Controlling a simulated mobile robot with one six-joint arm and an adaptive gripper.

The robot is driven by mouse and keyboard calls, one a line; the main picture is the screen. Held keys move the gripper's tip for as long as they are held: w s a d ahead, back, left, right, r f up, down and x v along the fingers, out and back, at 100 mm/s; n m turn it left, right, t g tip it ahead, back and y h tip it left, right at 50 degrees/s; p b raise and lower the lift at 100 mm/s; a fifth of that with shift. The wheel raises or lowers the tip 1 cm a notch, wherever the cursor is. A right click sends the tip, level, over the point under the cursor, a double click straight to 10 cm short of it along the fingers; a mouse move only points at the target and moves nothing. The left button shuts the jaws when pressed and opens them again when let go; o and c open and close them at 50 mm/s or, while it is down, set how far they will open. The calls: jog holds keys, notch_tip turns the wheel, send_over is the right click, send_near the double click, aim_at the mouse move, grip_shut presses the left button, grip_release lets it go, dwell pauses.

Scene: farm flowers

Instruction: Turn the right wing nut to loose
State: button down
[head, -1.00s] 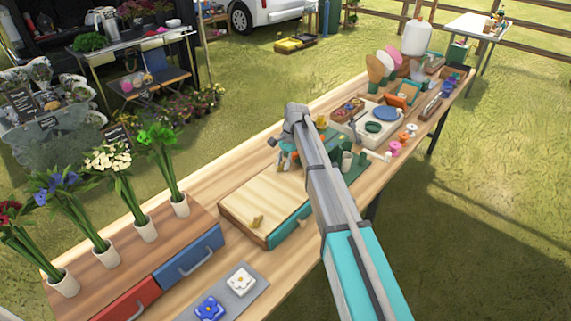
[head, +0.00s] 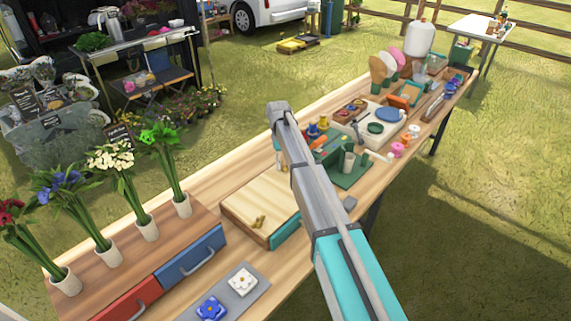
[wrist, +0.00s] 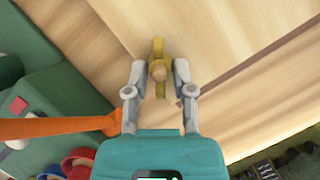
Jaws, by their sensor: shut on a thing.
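A yellow wing nut (wrist: 158,47) stands on the pale wooden top of the press (wrist: 230,50) in the wrist view. My gripper (wrist: 160,72) has one grey finger on each side of it and is shut on it, with its wings lying along the gap between the fingers. In the head view, another yellow wing nut (head: 259,223) sits on the near part of the wooden press (head: 240,208). My arm hides the held nut and most of my gripper there.
A green stand (head: 352,172) with cups is right of the press. Blue and red drawers (head: 190,252) and potted flowers lie left. An orange handle (wrist: 60,127) passes close to my gripper's left finger in the wrist view.

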jog(key=n, duration=0.2)
jog(key=n+t+h, duration=0.1)
jog(key=n, duration=0.1)
jog(key=n+h, duration=0.1)
jog(key=n, duration=0.1)
jog(key=shift+s+a+n, duration=0.25)
jog(key=shift+s+n, duration=0.05)
jog(key=shift+s, duration=0.05)
jog(key=n+t, duration=0.1)
jog(key=n, duration=0.1)
jog(key=n+t, duration=0.1)
jog(key=n, duration=0.1)
jog(key=n+h, duration=0.1)
jog(key=n, duration=0.1)
jog(key=shift+s+t, duration=0.25)
jog(key=shift+t, duration=0.15)
jog(key=n+t, duration=0.1)
jog(key=n, duration=0.2)
jog(key=n+t, duration=0.1)
jog(key=n, duration=0.2)
jog(key=shift+s+n, duration=0.2)
jog(key=shift+n, duration=0.2)
jog(key=n+t, duration=0.1)
jog(key=n, duration=0.1)
jog(key=n+t+y, duration=0.1)
jog(key=n, duration=0.2)
jog(key=shift+d+y, duration=0.15)
jog(key=shift+y, duration=0.15)
jog(key=shift+n, duration=0.3)
